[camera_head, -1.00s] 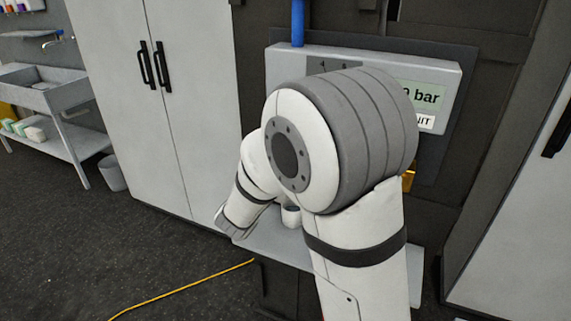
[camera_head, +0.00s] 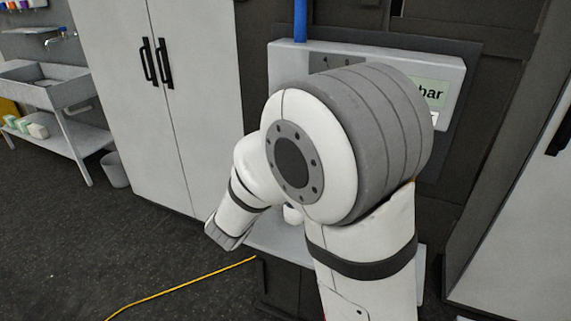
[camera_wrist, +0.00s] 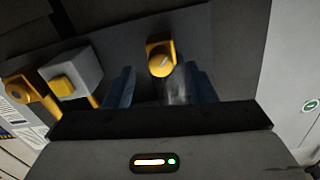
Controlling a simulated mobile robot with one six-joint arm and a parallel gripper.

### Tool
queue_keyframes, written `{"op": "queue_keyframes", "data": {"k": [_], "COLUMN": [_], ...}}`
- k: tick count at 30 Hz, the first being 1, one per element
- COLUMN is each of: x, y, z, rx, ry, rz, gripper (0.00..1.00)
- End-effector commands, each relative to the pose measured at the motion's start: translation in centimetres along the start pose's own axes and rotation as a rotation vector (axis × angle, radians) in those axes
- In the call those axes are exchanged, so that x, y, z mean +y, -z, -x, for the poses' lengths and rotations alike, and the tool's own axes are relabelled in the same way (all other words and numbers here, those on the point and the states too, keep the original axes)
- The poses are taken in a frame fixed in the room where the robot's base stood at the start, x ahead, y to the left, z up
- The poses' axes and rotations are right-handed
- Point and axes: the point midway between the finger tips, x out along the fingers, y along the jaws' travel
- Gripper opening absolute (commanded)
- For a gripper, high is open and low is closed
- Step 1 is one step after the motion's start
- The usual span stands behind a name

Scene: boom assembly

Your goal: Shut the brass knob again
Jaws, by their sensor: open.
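The knob looks to be ahead of the fingertips and not clasped; the exact gap is hard to tell. In the head view my arm hides the knob and the gripper's fingers.
In the wrist view, a grey box with a yellow button (camera_wrist: 76,74) and another yellow fitting (camera_wrist: 38,98) lie left. In the head view, a grey panel (camera_head: 440,68) reading "bar" stands behind my arm, with a blue pipe (camera_head: 300,20) above and a pale shelf (camera_head: 268,240) below.

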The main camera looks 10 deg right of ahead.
Motion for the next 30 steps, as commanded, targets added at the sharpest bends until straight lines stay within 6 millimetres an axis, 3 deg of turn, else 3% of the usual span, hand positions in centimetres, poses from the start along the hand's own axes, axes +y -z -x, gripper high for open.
{"op": "queue_keyframes", "data": {"k": [3,10,22,30], "x": [0.0,0.1,0.1,-2.6], "y": [-0.1,-0.1,-0.1,0.1], "z": [2.2,4.3,4.4,3.0], "rx": [-0.001,-0.001,-0.002,-0.229], "ry": [0.005,0.001,0.0,0.26], "rz": [0.0,0.002,0.001,-0.083], "gripper": [0.5,0.5,0.5,0.5]}}
